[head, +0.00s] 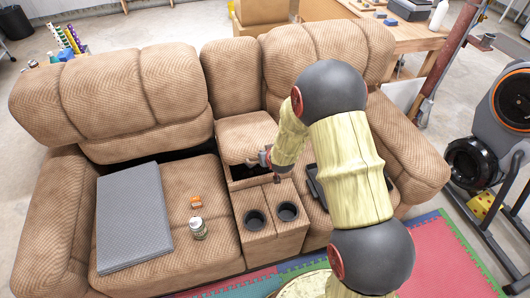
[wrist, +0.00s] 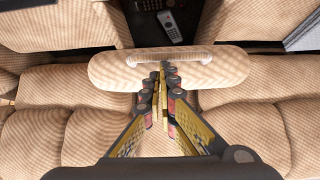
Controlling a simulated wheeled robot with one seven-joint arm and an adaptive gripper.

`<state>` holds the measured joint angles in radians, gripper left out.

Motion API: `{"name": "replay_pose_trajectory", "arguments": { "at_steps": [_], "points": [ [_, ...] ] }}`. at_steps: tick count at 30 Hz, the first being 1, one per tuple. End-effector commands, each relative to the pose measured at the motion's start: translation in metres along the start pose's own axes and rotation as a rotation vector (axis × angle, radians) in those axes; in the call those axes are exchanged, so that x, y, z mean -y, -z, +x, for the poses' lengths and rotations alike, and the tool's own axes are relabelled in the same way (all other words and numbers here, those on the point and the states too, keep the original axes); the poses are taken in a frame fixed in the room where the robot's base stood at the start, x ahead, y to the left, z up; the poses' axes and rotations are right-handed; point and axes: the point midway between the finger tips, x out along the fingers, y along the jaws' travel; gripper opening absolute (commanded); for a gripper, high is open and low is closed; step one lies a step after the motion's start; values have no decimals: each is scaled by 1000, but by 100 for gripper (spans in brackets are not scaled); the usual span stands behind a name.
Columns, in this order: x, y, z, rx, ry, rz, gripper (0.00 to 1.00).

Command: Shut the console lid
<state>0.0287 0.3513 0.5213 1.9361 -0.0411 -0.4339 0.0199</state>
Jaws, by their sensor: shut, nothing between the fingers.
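The tan ribbed console lid (head: 243,136) stands partly open between the two seats, with a dark gap under its front edge. In the wrist view the lid (wrist: 110,70) crosses the middle as a thick padded edge. The open compartment (wrist: 148,28) shows beyond it, with remotes inside. My gripper (wrist: 162,72) is shut and empty, with its fingertips at the lid's edge. Whether they touch it I cannot tell. In the head view my gripper (head: 265,158) is at the lid's right front side, partly hidden by my arm.
The console front has two cup holders (head: 271,215). A grey folded mat (head: 135,215), a small jar (head: 198,228) and an orange item (head: 196,202) lie on the left seat. A dark flat object (head: 314,185) on the right seat is partly behind my arm.

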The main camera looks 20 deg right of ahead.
Motion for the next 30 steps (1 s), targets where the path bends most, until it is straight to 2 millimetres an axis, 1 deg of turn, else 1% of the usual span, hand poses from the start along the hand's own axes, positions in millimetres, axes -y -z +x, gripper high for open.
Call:
{"name": "replay_pose_trajectory", "arguments": {
  "at_steps": [1,8,12,15,18,21,30],
  "points": [
    [0,-13,8,3,0,0,0],
    [0,-59,27,3,0,0,0],
    [0,-90,44,4,0,1,0],
    [0,-107,55,2,0,1,0],
    [0,-120,64,2,0,1,0],
    [0,-115,61,-2,0,0,0],
    [0,-115,61,0,0,0,0]
  ]
}}
